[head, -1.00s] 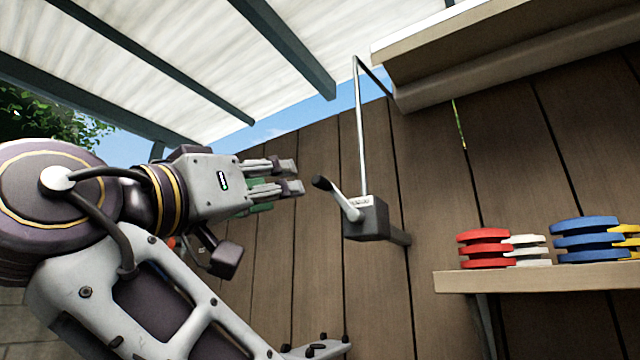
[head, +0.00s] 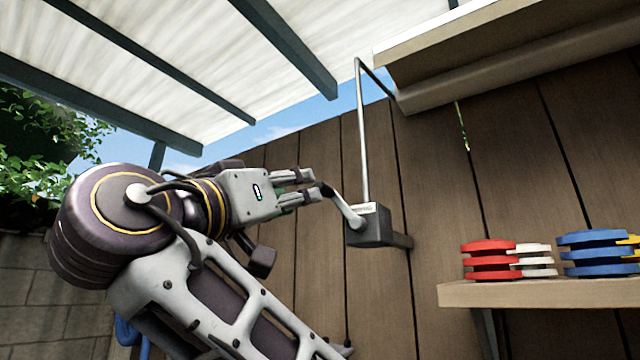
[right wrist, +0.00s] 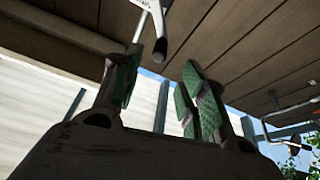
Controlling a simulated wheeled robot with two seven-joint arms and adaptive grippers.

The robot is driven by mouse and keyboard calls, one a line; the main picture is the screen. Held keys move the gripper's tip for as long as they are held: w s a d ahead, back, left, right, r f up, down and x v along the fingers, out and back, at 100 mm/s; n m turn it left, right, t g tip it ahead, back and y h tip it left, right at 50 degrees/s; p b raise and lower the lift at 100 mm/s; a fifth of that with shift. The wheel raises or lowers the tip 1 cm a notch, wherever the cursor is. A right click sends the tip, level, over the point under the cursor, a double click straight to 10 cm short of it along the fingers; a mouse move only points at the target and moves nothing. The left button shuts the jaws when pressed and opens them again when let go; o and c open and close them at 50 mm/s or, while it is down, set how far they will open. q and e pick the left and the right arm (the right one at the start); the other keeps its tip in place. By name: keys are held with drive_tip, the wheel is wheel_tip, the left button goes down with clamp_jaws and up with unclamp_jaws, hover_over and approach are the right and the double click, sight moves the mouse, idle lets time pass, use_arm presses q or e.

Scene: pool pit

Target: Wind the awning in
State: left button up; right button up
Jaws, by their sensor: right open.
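The awning (head: 170,60) is pale striped fabric stretched under dark beams at the upper left of the head view. Its crank is a grey box (head: 370,232) on the wooden wall, with a thin rod (head: 362,130) rising from it and a pale crank arm (head: 347,211) ending in a dark grip. My right gripper (head: 313,184) is open, its fingertips right by that grip. In the right wrist view, the dark grip (right wrist: 160,48) shows between and just beyond the green-padded fingers (right wrist: 164,62); I cannot tell whether they touch it. My left gripper is not in view.
A wooden shelf (head: 540,294) at the right carries red discs (head: 490,261), white discs (head: 535,262) and blue discs (head: 598,254). A boxy ledge (head: 500,60) overhangs at upper right. Leaves (head: 45,150) and a block wall (head: 50,290) are at left.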

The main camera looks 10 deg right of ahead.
sight(321, 188)
drive_tip(key=shift+p+x, duration=1.45)
drive_tip(key=shift+x, duration=3.25)
clamp_jaws()
